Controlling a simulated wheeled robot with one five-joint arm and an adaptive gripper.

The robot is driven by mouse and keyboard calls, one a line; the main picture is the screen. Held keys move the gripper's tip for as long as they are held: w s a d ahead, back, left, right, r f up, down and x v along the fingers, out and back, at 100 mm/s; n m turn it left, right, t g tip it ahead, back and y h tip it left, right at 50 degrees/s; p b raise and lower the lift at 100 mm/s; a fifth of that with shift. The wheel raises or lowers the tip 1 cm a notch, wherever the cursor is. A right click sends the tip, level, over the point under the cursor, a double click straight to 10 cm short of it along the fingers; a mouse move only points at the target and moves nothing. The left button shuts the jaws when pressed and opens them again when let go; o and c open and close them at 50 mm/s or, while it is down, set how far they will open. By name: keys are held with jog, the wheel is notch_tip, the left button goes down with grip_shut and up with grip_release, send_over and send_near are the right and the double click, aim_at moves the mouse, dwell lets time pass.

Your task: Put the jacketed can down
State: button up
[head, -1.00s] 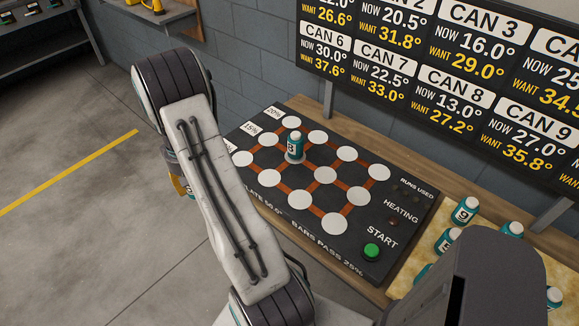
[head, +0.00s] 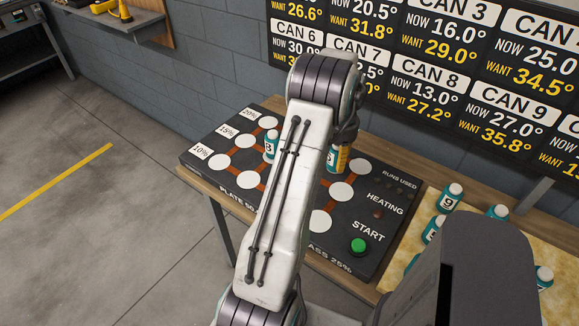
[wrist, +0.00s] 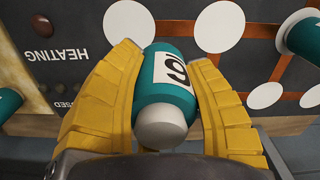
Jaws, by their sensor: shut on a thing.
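My gripper (wrist: 166,62) is shut on a teal can (wrist: 165,104) with a white cap and a white label. The label's digit looks like a 6 or a 9; I cannot tell which. No separate jacket is clear on it. In the head view, the gripper (head: 340,158) is over the right part of the black plate board (head: 318,258), partly hidden by my arm. I cannot tell whether the can touches the board. Another teal can (head: 270,146), marked 3, stands on the board to the left; a can also shows at the wrist view's right edge (wrist: 306,40).
The board has white round pads (head: 342,191) joined by brown bars, and a green START button (head: 358,246). Several teal cans (head: 447,197) stand on a yellowish mat at right. A wall display (head: 450,70) is behind. Pads near the held can look empty.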

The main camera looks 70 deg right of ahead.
jog(key=s+r+m, duration=0.1)
jog(key=s+r, duration=0.3)
jog(key=s, duration=1.3)
jog(key=w+a+f+n, duration=0.1)
jog(key=w+n, duration=0.1)
jog(key=w, duration=0.2)
jog(key=w+a+f+n, duration=0.1)
jog(key=w+f+n, duration=0.1)
jog(key=w, duration=0.3)
jog(key=w+a+f+n, duration=0.1)
jog(key=w+f+n, duration=0.1)
jog(key=w+n, duration=0.1)
jog(key=shift+w+a, duration=0.1)
jog(key=shift+w, duration=0.6)
jog(key=shift+f+p, duration=0.4)
jog(key=shift+f, duration=1.6)
jog(key=shift+f, duration=0.1)
